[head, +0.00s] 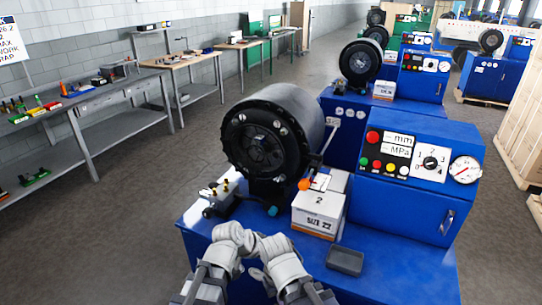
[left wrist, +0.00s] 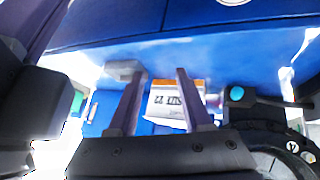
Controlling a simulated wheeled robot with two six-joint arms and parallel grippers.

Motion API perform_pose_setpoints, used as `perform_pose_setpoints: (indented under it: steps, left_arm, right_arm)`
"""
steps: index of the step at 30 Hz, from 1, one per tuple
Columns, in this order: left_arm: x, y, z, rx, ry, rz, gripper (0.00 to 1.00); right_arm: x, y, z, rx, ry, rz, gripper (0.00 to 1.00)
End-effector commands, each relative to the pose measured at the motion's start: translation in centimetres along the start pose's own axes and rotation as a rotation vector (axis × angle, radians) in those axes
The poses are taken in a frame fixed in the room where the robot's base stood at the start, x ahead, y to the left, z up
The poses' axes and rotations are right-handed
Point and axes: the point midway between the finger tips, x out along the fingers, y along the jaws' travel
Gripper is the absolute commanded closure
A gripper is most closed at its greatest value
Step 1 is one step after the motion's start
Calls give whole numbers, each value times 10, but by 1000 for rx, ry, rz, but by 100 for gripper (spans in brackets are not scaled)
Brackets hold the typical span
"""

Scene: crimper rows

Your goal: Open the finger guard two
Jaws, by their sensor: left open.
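The nearest blue crimper (head: 405,205) has a black round die head (head: 262,145) at its left. A thin rod with an orange ball knob (head: 305,184) slants down beside the head, above a white box (head: 318,213) marked 2. I cannot tell which part is the finger guard, or its position. My left gripper (left wrist: 158,75) is open and empty, its two fingers apart with the box (left wrist: 175,105) between and beyond them in the left wrist view. My grey arm links show at the bottom of the head view; neither gripper's fingertips are clear there.
A control panel (head: 425,155) stands behind. More crimpers and a workbench (head: 90,98) are farther off.

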Motion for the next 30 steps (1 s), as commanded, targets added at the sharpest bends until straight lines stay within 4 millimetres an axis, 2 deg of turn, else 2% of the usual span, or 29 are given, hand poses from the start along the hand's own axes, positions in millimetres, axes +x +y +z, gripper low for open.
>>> perform_pose_setpoints:
  steps: [1, 2, 3, 6, 9, 12, 15, 19, 30]
  left_arm:
    - [-2, -1, -34, 42, 123, 24, 44]
    - [-4, -1, -54, 69, 201, 33, 40]
    - [-10, -3, -79, 99, 305, 34, 40]
    - [-31, -15, -135, 147, 544, -8, 40]
    - [-56, -38, -175, 154, 731, -94, 40]
    - [-78, -62, -200, 136, 853, -193, 40]
    - [-93, -83, -212, 112, 920, -274, 40]
    - [-103, -98, -217, 89, 956, -335, 40]
    - [-100, -104, -225, 84, 963, -349, 40]
  right_arm:
    - [-3, 0, 0, 0, 0, 0, 100]
    - [-3, 0, 0, 0, 0, 0, 100]
    - [-4, 0, 0, 0, 0, 0, 100]
    - [-7, 1, 0, 0, 0, 0, 100]
    - [-9, 1, 0, 0, 0, 0, 100]
    - [-10, 1, 1, 0, 0, 0, 100]
    - [-11, 1, 1, 0, 0, 0, 100]
    - [-12, 1, 1, 0, 0, 0, 100]
    - [-11, 1, 1, 0, 0, 0, 100]
